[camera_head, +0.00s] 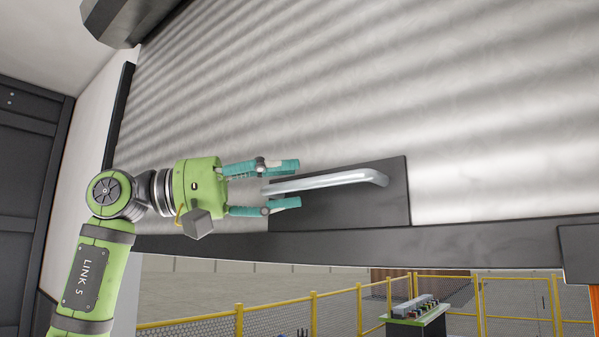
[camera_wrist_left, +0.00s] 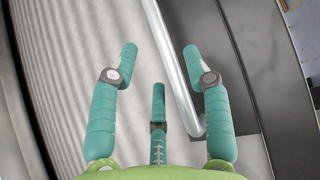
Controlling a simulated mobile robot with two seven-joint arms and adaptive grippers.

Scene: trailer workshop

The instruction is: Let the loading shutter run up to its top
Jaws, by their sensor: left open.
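The loading shutter (camera_head: 450,110) is a ribbed metal sheet; its dark bottom rail (camera_head: 450,245) hangs above an open gap. A silvery bar handle (camera_head: 345,179) sits on a dark plate (camera_head: 395,205) low on the shutter. The handle also shows in the left wrist view (camera_wrist_left: 172,55). My left gripper (camera_head: 285,184) is open, with its teal fingers at the handle's left end. In the wrist view the bar runs between the spread fingers (camera_wrist_left: 160,65), nearer the right one. I cannot tell whether any finger touches it. My right gripper is out of view.
A dark housing (camera_head: 115,20) is at the top left. A dark panelled wall (camera_head: 25,170) stands at the far left. Through the gap show a yellow-posted fence (camera_head: 314,310) and a table (camera_head: 418,325) bearing small items. An orange part (camera_head: 595,310) is at the right edge.

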